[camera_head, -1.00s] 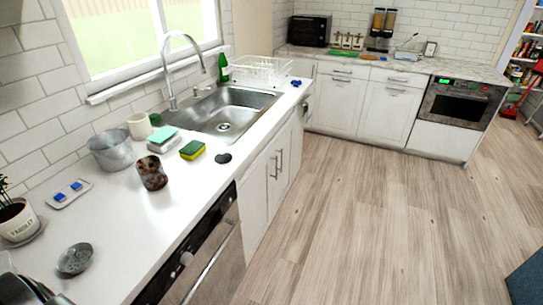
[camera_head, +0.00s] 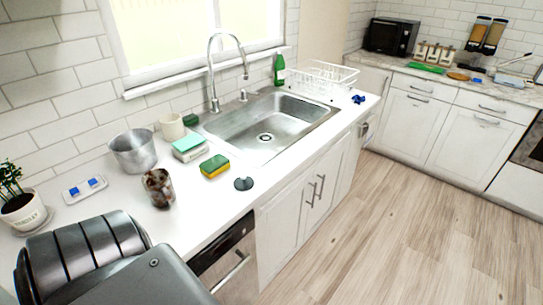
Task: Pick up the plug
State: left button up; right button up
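A dark grey round plug (camera_head: 244,183) with a small raised knob lies flat on the white countertop (camera_head: 205,225), near its front edge. It is just right of the yellow and green sponge and in front of the sink (camera_head: 290,118). Part of my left arm fills the lower left of the head view. Its gripper fingers do not show, so I cannot see their opening. My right gripper is not in the picture.
A sponge (camera_head: 214,167), a brown mottled cup (camera_head: 158,188), a metal pot (camera_head: 134,153) and a soap box (camera_head: 189,149) stand left of the plug. A tall faucet (camera_head: 212,75) rises behind the sink. The counter right around the plug is clear.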

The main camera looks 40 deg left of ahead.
aim_at(243, 182)
jog(key=i, duration=3.5)
jog(key=u, duration=3.6)
